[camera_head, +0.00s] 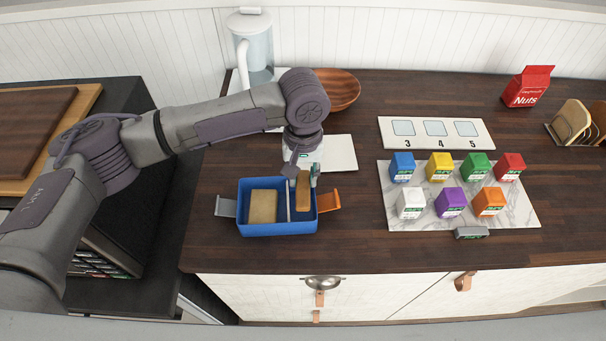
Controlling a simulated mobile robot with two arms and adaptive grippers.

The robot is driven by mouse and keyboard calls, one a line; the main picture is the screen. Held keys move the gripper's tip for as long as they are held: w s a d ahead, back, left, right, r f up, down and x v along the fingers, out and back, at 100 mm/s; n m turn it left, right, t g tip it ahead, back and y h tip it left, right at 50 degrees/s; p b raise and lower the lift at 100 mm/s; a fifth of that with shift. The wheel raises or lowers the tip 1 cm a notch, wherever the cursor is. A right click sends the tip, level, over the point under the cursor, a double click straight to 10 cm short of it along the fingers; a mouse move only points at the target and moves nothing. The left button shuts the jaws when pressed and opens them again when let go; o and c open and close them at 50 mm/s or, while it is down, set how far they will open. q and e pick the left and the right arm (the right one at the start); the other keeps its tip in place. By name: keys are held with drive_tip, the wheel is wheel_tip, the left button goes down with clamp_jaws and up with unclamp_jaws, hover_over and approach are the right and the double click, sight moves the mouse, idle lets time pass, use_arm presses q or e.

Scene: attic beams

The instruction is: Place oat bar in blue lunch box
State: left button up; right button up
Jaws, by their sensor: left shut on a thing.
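The blue lunch box (275,229) stands open on the dark wooden counter, with a thin upright divider (288,203) inside. The narrow brown oat bar (303,194) is upright at the right compartment, its lower end inside the box walls. My left gripper (302,176) is over that compartment, pointing down and shut on the oat bar's upper part. Whether the bar touches the floor of the box is hard to tell. A wider tan slab (263,206) lies in the left compartment. My right gripper is out of view.
A grey flap (226,207) and an orange flap (328,201) stick out from the box. A white board (338,153) lies behind it, near a wooden bowl (338,89) and a pitcher (254,48). Several coloured cubes sit on a marble slab (520,213) at right.

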sight(302, 179)
use_arm(q)
drive_tip(key=shift+f, duration=0.8)
drive_tip(key=shift+f, duration=0.35)
drive_tip(key=shift+s+f, duration=0.1)
drive_tip(key=shift+f, duration=0.1)
drive_tip(key=o, duration=1)
drive_tip(key=shift+f, duration=0.15)
drive_tip(key=shift+o, duration=0.2)
drive_tip(key=shift+r, duration=0.55)
wheel_tip(302, 179, up, 12)
drive_tip(key=b, duration=0.2)
drive_tip(key=shift+r+b, duration=0.2)
drive_tip(key=shift+b, duration=0.2)
